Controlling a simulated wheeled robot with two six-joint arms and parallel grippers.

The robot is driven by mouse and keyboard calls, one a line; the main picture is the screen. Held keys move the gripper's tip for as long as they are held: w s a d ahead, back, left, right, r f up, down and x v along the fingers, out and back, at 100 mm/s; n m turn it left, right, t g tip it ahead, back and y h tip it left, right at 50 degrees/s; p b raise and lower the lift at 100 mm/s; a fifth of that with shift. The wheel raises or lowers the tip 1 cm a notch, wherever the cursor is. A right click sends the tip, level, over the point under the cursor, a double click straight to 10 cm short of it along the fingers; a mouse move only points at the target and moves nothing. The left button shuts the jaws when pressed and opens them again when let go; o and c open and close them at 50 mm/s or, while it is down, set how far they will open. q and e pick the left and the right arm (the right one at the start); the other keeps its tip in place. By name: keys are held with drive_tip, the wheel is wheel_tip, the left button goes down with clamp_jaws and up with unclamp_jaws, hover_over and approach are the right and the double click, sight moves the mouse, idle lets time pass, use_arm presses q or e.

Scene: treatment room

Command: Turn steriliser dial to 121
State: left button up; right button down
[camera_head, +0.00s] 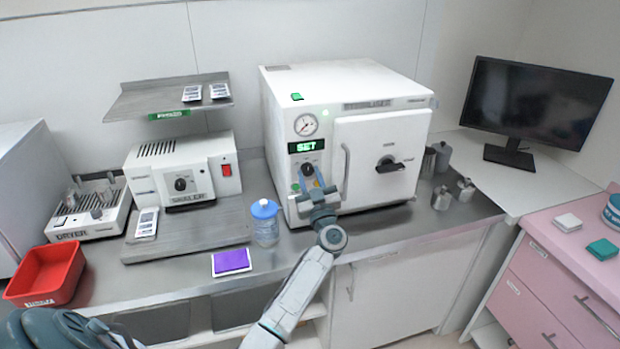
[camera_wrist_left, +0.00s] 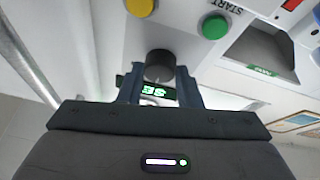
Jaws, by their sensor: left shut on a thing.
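The white steriliser (camera_head: 350,85) stands on the counter at the back. Its small green-lit display (camera_head: 307,147) reads SET, under a round gauge (camera_head: 306,124). The dial is a dark round knob (camera_wrist_left: 160,62) on the front panel, below the display. My left gripper (camera_head: 309,178) is at the panel, shut on the dial, with a finger on each side in the left wrist view (camera_wrist_left: 160,85). The fingers hide most of the dial in the head view, and I cannot read its setting. My right gripper is not in view.
A yellow button (camera_wrist_left: 140,7) and a green START button (camera_wrist_left: 215,27) sit close to the dial. The door handle (camera_head: 346,168) is just right of my gripper. A blue-capped bottle (camera_head: 265,228) stands left, and a purple pad (camera_head: 231,261) lies in front.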

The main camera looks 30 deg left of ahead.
use_arm(q)
drive_tip(key=n+g, duration=0.1)
drive_tip(key=n, duration=0.2)
drive_tip(key=n+g+y, duration=0.1)
drive_tip(key=n, duration=0.2)
drive_tip(key=shift+w+d+g+y, duration=0.15)
drive_tip(key=shift+g+y, duration=0.15)
drive_tip(key=n+g, duration=0.2)
drive_tip(key=n, duration=0.3)
drive_tip(key=shift+w+r+b, duration=0.1)
drive_tip(key=shift+b, duration=0.3)
drive_tip(key=shift+d+n+g+y, duration=0.1)
drive_tip(key=shift+n+g+y, duration=0.2)
drive_tip(key=shift+n+g, duration=0.65)
drive_tip(key=shift+r+n, duration=0.1)
drive_tip(key=shift+n, duration=0.25)
drive_tip(key=o, duration=1)
